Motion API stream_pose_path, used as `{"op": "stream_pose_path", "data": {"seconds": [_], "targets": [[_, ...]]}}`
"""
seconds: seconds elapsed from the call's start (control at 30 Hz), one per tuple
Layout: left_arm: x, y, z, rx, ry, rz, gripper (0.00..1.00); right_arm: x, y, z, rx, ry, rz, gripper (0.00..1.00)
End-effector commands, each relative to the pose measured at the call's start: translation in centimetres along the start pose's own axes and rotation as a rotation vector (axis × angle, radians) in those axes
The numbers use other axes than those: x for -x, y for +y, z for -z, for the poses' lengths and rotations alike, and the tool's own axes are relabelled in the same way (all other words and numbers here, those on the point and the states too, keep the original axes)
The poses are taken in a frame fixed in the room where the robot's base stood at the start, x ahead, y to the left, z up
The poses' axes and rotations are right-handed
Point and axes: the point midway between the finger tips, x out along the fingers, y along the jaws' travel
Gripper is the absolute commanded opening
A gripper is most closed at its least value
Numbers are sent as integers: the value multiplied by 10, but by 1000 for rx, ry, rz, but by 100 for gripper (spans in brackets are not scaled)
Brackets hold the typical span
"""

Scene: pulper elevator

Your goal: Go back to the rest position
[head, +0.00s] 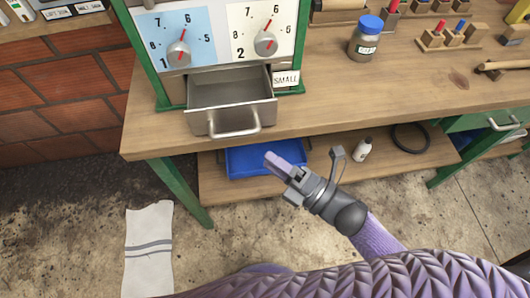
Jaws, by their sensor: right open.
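My right gripper (276,163) is open and empty. It reaches in from the lower right and hangs in front of the bench, in the picture below the drawer and over the blue tray. My left gripper is not in view. The metal drawer (232,120) of the machine is pulled out, and the part of it that shows is empty. The machine (222,45) has two dials, the left on a blue panel and the right on a cream one. A label reading SMALL (286,78) is beside the drawer.
The wooden bench (325,95) carries a blue-lidded jar (366,38) and small wooden blocks with coloured pegs (432,38). The lower shelf holds a blue tray (248,160), a white bottle (362,150) and a black ring (410,137). A striped cloth (149,262) lies on the floor.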

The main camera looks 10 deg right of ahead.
Motion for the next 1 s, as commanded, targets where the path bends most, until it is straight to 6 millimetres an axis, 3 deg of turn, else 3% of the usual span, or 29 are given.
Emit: {"op": "stream_pose_path", "data": {"seconds": [0.3, 0.37, 0.43, 0.47, 0.5, 0.57, 0.6, 0.7, 0.83, 0.9, 1.0], "targets": [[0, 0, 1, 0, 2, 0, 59, 0, -3, -1, -11, -7, 9, 57], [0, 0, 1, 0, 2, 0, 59, 5, -18, -5, -75, -48, 57, 57], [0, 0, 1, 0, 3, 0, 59, 22, -59, -13, -252, -165, 182, 57], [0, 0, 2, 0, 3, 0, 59, 35, -83, -15, -355, -239, 254, 57], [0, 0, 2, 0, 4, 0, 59, 57, -117, -15, -510, -356, 356, 57], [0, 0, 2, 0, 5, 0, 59, 99, -167, -5, -746, -553, 507, 57], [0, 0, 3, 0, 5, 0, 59, 129, -195, 7, -892, -688, 598, 57], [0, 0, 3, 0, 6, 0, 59, 208, -244, 53, -1205, -1035, 794, 57], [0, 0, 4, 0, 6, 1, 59, 287, -265, 119, -1461, -1426, 969, 57], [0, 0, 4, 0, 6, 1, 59, 314, -265, 144, -1531, -1572, 1024, 57], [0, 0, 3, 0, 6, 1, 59, 332, -263, 164, -1577, -1685, 1062, 57]]}}
